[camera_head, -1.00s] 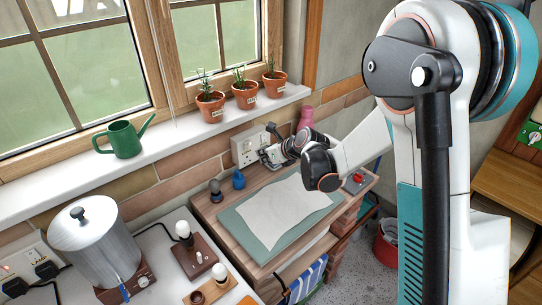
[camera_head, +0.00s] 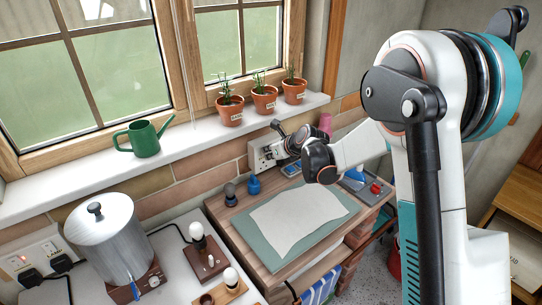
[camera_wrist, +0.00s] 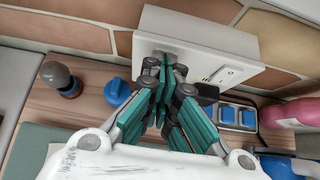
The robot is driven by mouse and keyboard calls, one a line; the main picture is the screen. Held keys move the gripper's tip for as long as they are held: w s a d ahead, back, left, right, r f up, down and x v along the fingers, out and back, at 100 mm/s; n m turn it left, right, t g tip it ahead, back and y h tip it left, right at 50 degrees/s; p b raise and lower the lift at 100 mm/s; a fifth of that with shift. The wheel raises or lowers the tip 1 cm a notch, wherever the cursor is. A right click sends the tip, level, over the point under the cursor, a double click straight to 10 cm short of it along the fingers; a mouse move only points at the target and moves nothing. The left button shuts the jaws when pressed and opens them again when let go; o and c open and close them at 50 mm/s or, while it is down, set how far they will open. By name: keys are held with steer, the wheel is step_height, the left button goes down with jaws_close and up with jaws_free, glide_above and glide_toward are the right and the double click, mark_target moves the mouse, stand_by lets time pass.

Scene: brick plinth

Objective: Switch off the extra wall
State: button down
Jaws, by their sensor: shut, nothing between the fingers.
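A white wall plate (camera_head: 260,158) is on the brick wall above the wooden bench. In the wrist view this plate (camera_wrist: 208,36) shows as a raised box with a rocker switch (camera_wrist: 222,74) at its right. My gripper (camera_wrist: 165,64) is shut and empty, its teal fingers pointing at the plate's left part. A round grey piece shows at the fingertips; I cannot tell whether they touch it. The fingers hide part of the plate's face. In the head view my gripper (camera_head: 281,148) is close by the plate's right side.
A blue knob-shaped object (camera_wrist: 117,90) and a dark-topped stamp (camera_wrist: 60,78) stand left of my fingers. Potted plants (camera_head: 264,100) line the sill. A paper sheet (camera_head: 300,220) covers the bench middle.

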stand_by(0.3)
steer(key=shift+r+p, duration=0.4)
steer(key=shift+r, duration=0.35)
